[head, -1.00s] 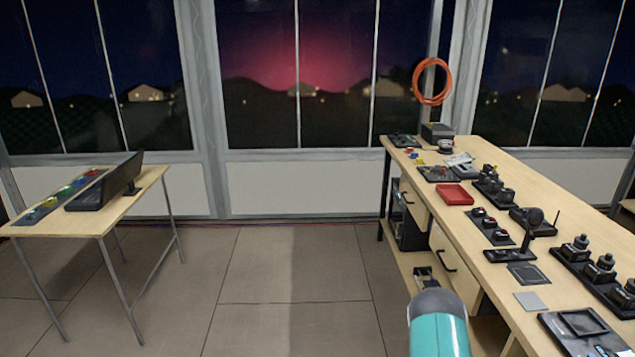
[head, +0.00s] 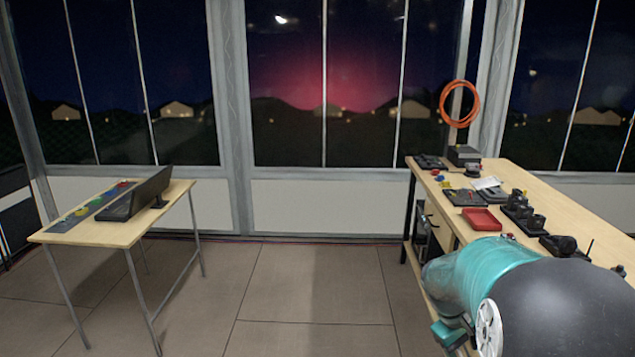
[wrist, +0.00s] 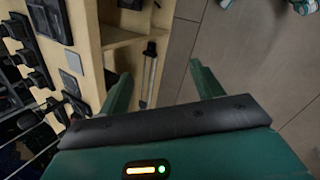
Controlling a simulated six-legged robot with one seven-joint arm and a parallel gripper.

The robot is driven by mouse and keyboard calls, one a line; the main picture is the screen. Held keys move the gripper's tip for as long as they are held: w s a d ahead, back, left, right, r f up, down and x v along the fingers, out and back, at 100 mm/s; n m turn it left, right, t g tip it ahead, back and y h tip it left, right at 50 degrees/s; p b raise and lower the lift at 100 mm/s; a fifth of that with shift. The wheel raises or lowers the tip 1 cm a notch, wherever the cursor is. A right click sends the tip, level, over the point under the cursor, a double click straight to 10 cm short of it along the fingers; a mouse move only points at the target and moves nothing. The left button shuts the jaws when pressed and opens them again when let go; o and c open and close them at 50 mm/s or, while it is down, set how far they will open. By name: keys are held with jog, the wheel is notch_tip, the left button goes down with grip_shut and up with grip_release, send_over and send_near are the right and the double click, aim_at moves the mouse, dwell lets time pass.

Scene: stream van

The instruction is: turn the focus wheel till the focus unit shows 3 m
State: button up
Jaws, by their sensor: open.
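I cannot make out which item is the focus wheel or the focus unit, and no 3 m reading is legible. Several black units with round tops (head: 522,214) stand on the right workbench (head: 548,184) in the head view. In the wrist view, black devices (wrist: 37,80) lie on the bench top at the left. My gripper (wrist: 163,85) is open and empty, its two green fingers apart above the bench's front side and the floor. My teal and black arm hides the near part of the bench in the head view.
A red tray (head: 482,219) sits on the bench. A cable coil (head: 444,105) hangs by the window. A left table (head: 120,233) holds a dark screen (head: 150,192) and a strip of coloured items (head: 92,208). The floor (head: 290,285) between is clear.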

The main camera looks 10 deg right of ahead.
jog(key=s+a+r+m+t+y, duration=0.1)
jog(key=s+a+r+t, duration=0.1)
jog(key=s+a+r, duration=0.2)
jog(key=s+a+r+t+y, duration=0.2)
jog(key=s+a+r, duration=0.3)
jog(key=a, duration=0.6)
jog(key=s+a+r+m+t+y, duration=0.1)
jog(key=s+a+r+t+y, duration=0.1)
jog(key=s+a, duration=0.4)
notch_tip(320, 180, up, 2)
jog(key=shift+a+r+m+t, duration=0.25)
jog(key=shift+a+t, duration=0.25)
jog(key=shift+a, duration=0.4)
jog(key=shift+s, duration=0.1)
jog(key=c, duration=0.7)
jog(key=shift+o, duration=0.2)
jog(key=shift+d, duration=0.1)
jog(key=shift+d, duration=0.15)
